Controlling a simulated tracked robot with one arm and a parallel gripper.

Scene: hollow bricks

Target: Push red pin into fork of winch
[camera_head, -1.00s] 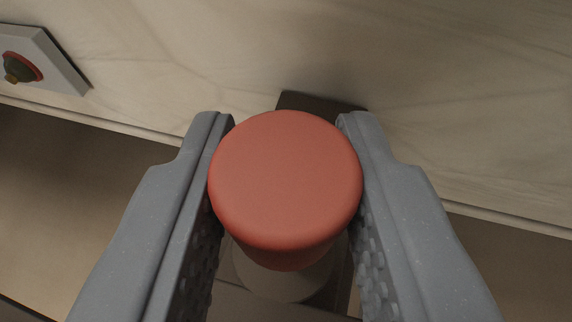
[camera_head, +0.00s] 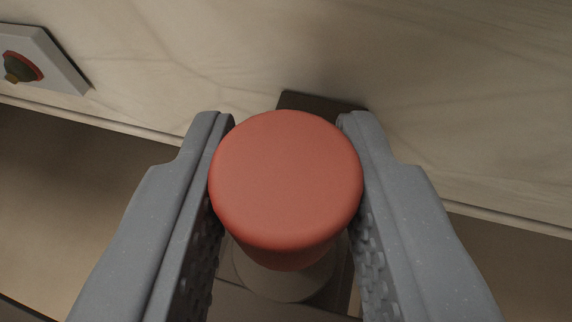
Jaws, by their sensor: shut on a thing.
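The red pin (camera_head: 286,180) fills the middle of the view, its round flat head facing me. My gripper (camera_head: 286,130) is shut on it, with one grey studded finger against each side of the head. Under the head is a pale round part (camera_head: 285,280), partly hidden by the pin. A dark bracket-like piece (camera_head: 320,101) shows behind and below the pin; it may be part of the winch. The pin's head hides the fork, so I cannot tell how deep the pin sits.
A pale, wood-like wall (camera_head: 450,100) stands just beyond the fingertips, with a thin ledge along its lower edge. A light grey plate with a red-rimmed dark knob (camera_head: 22,67) is on the wall at the upper left. A brown surface (camera_head: 80,200) lies below the wall.

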